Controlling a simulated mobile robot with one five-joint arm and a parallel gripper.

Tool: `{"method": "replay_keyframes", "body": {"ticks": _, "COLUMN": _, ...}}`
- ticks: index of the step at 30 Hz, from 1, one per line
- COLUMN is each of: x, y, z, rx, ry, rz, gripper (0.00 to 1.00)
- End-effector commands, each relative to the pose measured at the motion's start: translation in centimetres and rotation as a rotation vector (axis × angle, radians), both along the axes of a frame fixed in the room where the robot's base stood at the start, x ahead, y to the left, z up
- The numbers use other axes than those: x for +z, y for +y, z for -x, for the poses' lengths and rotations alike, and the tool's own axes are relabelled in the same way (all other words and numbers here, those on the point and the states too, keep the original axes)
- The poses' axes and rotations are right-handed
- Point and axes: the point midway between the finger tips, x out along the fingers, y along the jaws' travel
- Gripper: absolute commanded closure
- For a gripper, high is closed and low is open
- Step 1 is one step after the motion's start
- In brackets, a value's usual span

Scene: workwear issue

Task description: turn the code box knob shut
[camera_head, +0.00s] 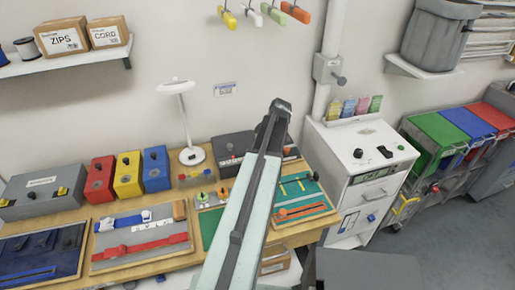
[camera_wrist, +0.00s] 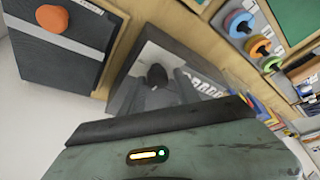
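A dark grey box (camera_head: 233,147) with small light and red marks on its front stands at the back of the bench, partly hidden behind my arm; it may be the code box. In the wrist view, a grey box (camera_wrist: 128,93) carries a black knob (camera_wrist: 157,75) and a row of white marks beside it. I cannot tell for sure that these are the same box, or how the knob is turned. My gripper (camera_head: 277,108) is at the raised far end of my arm, apart from the boxes.
Red (camera_head: 100,180), yellow (camera_head: 128,175) and blue (camera_head: 155,170) boxes stand left of a white lamp (camera_head: 193,155). Flat boards (camera_head: 141,255) cover the front of the bench. A white cabinet (camera_head: 335,160) with black knobs stands right. In the wrist view, a dark panel (camera_wrist: 65,60) bears an orange knob.

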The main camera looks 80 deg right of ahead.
Motion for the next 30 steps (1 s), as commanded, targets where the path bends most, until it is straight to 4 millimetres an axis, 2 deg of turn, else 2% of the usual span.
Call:
{"method": "replay_keyframes", "body": {"ticks": 12, "x": 0.4, "y": -0.1, "z": 0.2, "rx": -0.004, "ry": 0.002, "rz": 0.005, "gripper": 0.51}}
{"method": "replay_keyframes", "body": {"ticks": 17, "x": 2.5, "y": 0.1, "z": 0.8, "rx": -0.005, "ry": 0.001, "rz": 0.004, "gripper": 0.51}}
{"method": "replay_keyframes", "body": {"ticks": 24, "x": 6.7, "y": 0.7, "z": 2.2, "rx": -0.004, "ry": 0.001, "rz": 0.004, "gripper": 0.51}}
{"method": "replay_keyframes", "body": {"ticks": 27, "x": 7.4, "y": 0.8, "z": 2.6, "rx": -0.003, "ry": 0.001, "rz": 0.003, "gripper": 0.51}}
{"method": "replay_keyframes", "body": {"ticks": 30, "x": 7.4, "y": 0.9, "z": 2.8, "rx": -0.003, "ry": 0.001, "rz": 0.003, "gripper": 0.51}}
